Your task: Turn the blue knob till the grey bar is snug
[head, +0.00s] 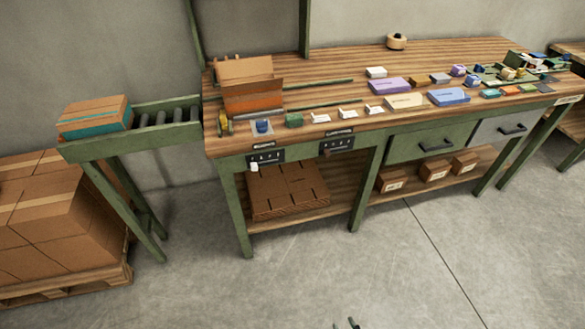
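The blue knob (262,126) is small and sits on a pale plate near the front left corner of the wooden workbench (330,95). Just behind it stands an open brown carton (250,88) with an orange-brown front. Only the dark fingertips of my gripper (345,324) show at the bottom edge. They are apart, with bare floor between them, and far from the knob. The rest of my gripper is out of frame.
A green block (293,120) sits right of the knob, then several small white cards. Coloured boxes cover the bench's right side. A roller conveyor (150,130) with a taped carton (94,116) joins at left. The concrete floor (330,270) in front is clear.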

